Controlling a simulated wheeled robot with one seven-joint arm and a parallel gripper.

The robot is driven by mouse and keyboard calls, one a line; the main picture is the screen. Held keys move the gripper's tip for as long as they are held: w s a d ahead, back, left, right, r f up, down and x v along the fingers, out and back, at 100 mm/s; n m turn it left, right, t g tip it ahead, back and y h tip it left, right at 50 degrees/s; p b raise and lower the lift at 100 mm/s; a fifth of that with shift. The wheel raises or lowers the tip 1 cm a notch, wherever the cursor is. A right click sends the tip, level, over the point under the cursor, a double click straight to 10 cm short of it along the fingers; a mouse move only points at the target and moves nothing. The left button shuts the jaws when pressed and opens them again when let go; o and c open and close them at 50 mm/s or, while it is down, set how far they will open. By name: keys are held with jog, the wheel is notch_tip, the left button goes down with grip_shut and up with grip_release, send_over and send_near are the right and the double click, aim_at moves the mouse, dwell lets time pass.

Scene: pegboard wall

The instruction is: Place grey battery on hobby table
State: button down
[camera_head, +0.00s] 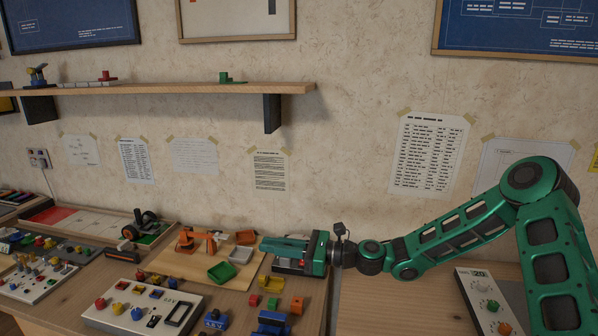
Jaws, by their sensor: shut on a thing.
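The hobby table (232,309) is a wooden top at the lower left, crowded with small parts. My green gripper (272,245) comes in from the right and points left, over the table's right part. It is shut on a small grey piece (288,267), which seems to be the grey battery. The fingers hide most of it, with a little showing at their lower side near a red spot. I cannot tell whether the piece touches the table.
A tan board with green and white trays (222,272) and orange parts lies left of my gripper. Coloured blocks (271,284) lie just below it. A control panel (145,308) stands front left. A white panel with knobs (487,300) is at right. A shelf (170,90) hangs above.

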jog(key=w+d+f+m+t+h, duration=0.1)
jog(key=w+d+m+t+h, duration=0.4)
jog(key=d, duration=0.4)
jog(key=w+d+f+m+t+h, duration=0.1)
jog(key=w+d+m+t+h, duration=0.25)
jog(key=w+d+t, duration=0.4)
jog(key=w+d+r+m+t+h, duration=0.1)
jog(key=d+m+h, duration=0.6)
jog(key=d, duration=1.4)
jog(key=shift+w+r+t+h, duration=0.2)
jog(key=shift+r+t+h, duration=0.25)
jog(key=shift+h, duration=0.8)
jog(key=shift+a, duration=0.15)
